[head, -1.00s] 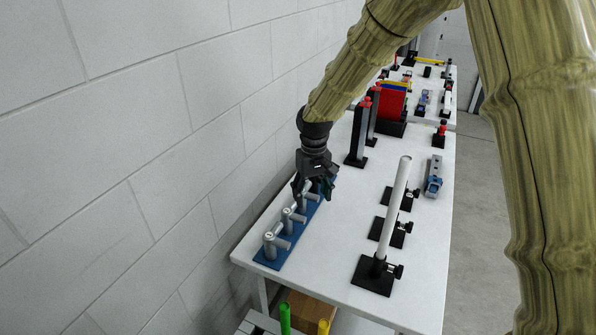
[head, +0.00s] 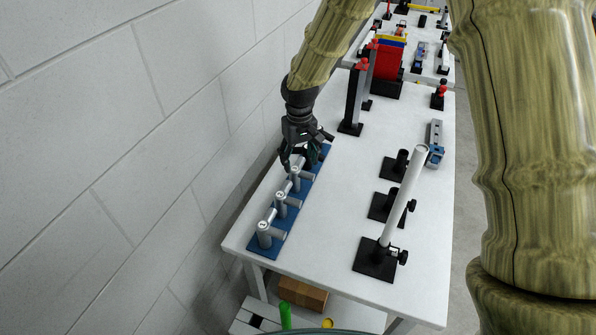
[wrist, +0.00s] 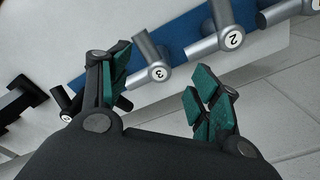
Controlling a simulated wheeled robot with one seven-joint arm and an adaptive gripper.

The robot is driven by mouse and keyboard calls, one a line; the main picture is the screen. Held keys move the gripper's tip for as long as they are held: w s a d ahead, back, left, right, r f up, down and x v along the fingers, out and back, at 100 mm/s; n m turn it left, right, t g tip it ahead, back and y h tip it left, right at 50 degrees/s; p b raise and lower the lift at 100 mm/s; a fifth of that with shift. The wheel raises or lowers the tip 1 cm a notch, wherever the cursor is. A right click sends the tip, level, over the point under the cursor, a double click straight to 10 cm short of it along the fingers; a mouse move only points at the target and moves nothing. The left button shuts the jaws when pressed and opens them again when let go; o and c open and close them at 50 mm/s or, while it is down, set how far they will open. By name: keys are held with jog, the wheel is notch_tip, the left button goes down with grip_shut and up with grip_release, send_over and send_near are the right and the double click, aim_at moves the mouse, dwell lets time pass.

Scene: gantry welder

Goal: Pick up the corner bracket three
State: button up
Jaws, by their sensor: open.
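Corner bracket three (wrist: 155,70) is a grey metal piece of joined round tubes with a white "3" disc. It stands on a blue strip (wrist: 190,32) and appears in the wrist view between and just beyond my open fingers. In the head view bracket three (head: 296,177) is just in front of my gripper (head: 305,158), partly covered by it. In the wrist view my gripper (wrist: 168,75) has its green-padded fingers spread, with nothing held. Whether a finger touches the bracket I cannot tell.
Bracket two (wrist: 222,40) and another bracket (head: 264,234) stand along the same strip. Another tube end (wrist: 64,97) shows beyond my left finger. A leaning white tube (head: 405,190) on black stands is at the table's right. The white wall is close on the left.

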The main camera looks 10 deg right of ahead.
aim_at(298, 167)
jog(key=w+f, duration=0.1)
jog(key=f, duration=0.1)
jog(key=w+f+p, duration=0.1)
jog(key=f, duration=0.1)
jog(key=w+f+p, duration=0.1)
jog(key=f, duration=0.1)
jog(key=shift+w+d, duration=0.15)
jog(key=shift+s+f+p, duration=0.15)
jog(key=shift+s+p, duration=0.05)
jog(key=shift+p, duration=0.15)
jog(key=shift+s, duration=0.9)
jog(key=shift+w+f, duration=0.35)
jog(key=shift+w, duration=0.25)
jog(key=shift+c, duration=0.3)
jog(key=shift+w+f, duration=0.15)
jog(key=shift+w, duration=0.05)
jog(key=c, duration=0.6)
jog(key=shift+s+r, duration=0.3)
jog(key=shift+s, duration=0.05)
jog(key=shift+c, duration=1.4)
jog(key=shift+w+f, duration=0.1)
jog(key=shift+w, duration=0.05)
